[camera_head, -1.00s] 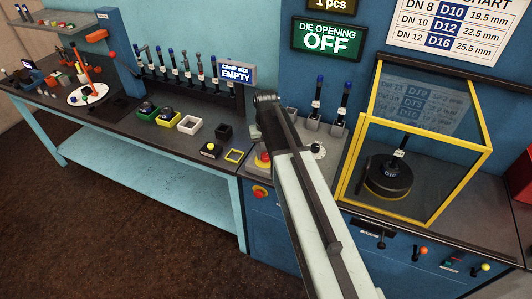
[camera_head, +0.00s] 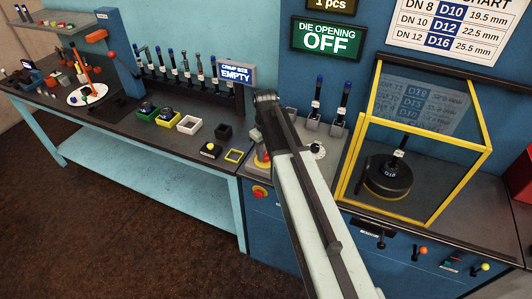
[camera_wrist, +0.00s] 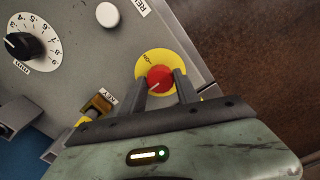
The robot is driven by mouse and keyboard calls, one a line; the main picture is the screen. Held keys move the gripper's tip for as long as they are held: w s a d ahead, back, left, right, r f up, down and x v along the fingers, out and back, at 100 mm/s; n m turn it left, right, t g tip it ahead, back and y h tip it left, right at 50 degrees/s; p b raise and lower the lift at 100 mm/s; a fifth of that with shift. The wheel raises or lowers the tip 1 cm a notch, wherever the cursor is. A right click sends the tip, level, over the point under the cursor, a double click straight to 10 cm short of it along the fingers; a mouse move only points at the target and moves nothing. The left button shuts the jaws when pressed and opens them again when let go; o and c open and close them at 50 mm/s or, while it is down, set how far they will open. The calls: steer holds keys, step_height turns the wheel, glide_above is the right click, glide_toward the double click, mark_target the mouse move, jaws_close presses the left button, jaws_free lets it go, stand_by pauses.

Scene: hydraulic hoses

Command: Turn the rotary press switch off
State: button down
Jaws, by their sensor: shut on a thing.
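The rotary switch is a red round knob (camera_wrist: 160,77) on a yellow disc (camera_wrist: 149,63), set in the grey panel top. A white mark and the word "ON" show by it in the wrist view. My gripper (camera_wrist: 159,80) is shut on the knob, with one dark finger on each side. In the head view the switch (camera_head: 262,160) is mostly hidden by my arm. The sign on the wall (camera_head: 326,40) reads "DIE OPENING OFF".
A black dial with a white scale (camera_wrist: 25,45), a white button (camera_wrist: 107,14) and a key switch (camera_wrist: 98,104) sit near the knob. A red button (camera_head: 259,192) is on the blue front. A yellow-framed guard box (camera_head: 483,150) stands to the right.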

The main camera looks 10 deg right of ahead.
mark_target(265, 155)
steer(key=shift+s, duration=0.1)
steer(key=c, duration=0.9)
jaws_free()
steer(key=shift+r, duration=0.1)
step_height(265, 155, up, 8)
steer(key=p, duration=0.8)
steer(key=shift+f, duration=0.2)
steer(key=shift+f, duration=0.1)
